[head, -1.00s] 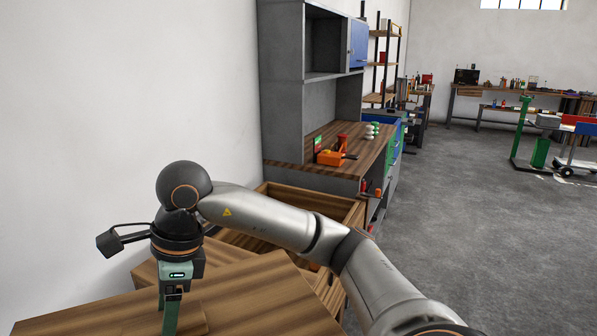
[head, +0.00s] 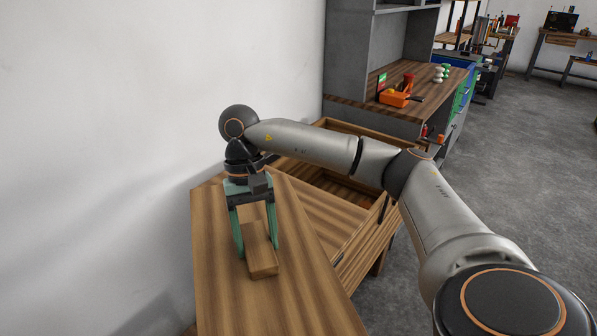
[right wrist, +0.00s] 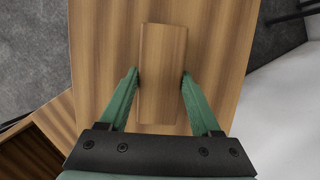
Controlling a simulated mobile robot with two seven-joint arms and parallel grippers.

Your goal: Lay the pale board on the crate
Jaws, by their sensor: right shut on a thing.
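The pale board is a wide striped wooden plank (head: 225,275) with a narrow block on top. It runs towards me at the left of the head view and fills the middle of the right wrist view (right wrist: 105,50). My right gripper (head: 257,245) points down, its fingers shut on the two sides of the block. The open wooden crate (head: 374,135) is beyond and right of the board, partly behind my arm; its corner shows at lower left in the right wrist view (right wrist: 55,118). I cannot tell if the board touches anything below. My left gripper is out of view.
A white wall stands close on the left. A workbench (head: 345,106) with an orange tool (head: 397,98) and a grey cabinet (head: 348,50) stand behind the crate. Grey floor is free on the right.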

